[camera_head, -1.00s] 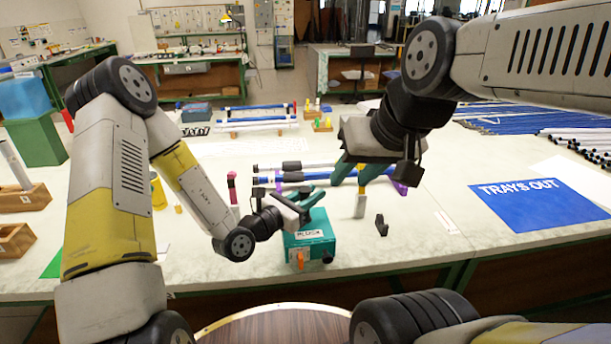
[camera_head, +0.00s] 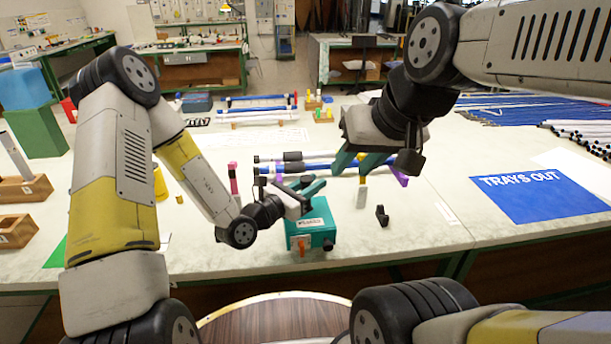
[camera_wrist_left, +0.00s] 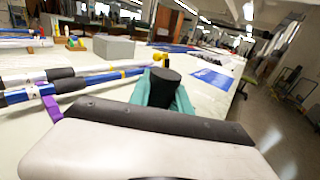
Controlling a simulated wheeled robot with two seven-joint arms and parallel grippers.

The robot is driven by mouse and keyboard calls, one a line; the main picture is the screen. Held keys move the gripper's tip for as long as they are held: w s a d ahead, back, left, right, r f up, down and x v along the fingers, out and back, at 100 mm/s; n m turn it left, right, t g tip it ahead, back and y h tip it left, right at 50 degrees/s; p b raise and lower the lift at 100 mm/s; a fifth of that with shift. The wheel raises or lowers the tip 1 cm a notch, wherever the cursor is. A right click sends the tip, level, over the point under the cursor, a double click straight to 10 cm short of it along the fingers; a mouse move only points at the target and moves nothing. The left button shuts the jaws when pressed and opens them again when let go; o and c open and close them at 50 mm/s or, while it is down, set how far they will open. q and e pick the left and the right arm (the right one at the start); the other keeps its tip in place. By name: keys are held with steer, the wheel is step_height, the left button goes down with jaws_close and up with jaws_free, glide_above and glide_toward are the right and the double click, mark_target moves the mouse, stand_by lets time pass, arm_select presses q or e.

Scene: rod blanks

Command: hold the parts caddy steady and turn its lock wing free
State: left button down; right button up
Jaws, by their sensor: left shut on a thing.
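The parts caddy (camera_head: 292,240) is a teal box with a white label, standing upright near the table's front edge. Its orange lock wing (camera_head: 302,246) is on the front face, pointing roughly up and down. My left gripper (camera_head: 308,190) is over the caddy's top and shut. In the left wrist view, a black round-topped post (camera_wrist_left: 163,88) sits between its teal fingers; it seems to be the caddy's handle, whose base is hidden. My right gripper (camera_head: 353,170) is open and empty, above and right of the caddy, its two teal fingers apart.
A small black block (camera_head: 382,215) stands right of the caddy. Rods (camera_head: 290,168) lie behind it, and a pink-topped post (camera_head: 233,180) stands to the left. A blue sheet (camera_head: 540,198) lies right. The table in front of the sheet is clear.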

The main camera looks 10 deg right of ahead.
arm_select(q)
steer(key=w+d+f, duration=0.2)
steer(key=w, duration=1.1)
steer(key=shift+d+f, duration=0.2)
steer(key=shift+d, duration=0.1)
stand_by(0.4)
steer(key=shift+f, duration=0.95)
arm_select(e)
steer(key=shift+c, duration=0.5)
steer(key=g+h, duration=0.2)
glide_above(308, 217)
steer(key=f, duration=2)
steer(key=shift+s+d+f, duration=0.15)
steer(key=shift+d+f, duration=0.05)
steer(key=shift+f, duration=0.05)
steer(key=shift+a+f, duration=0.15)
steer(key=shift+f, duration=0.35)
steer(key=x, duration=1.1)
steer(key=shift+w+f, duration=0.2)
steer(key=shift+w, duration=0.2)
steer(key=shift+c, duration=0.4)
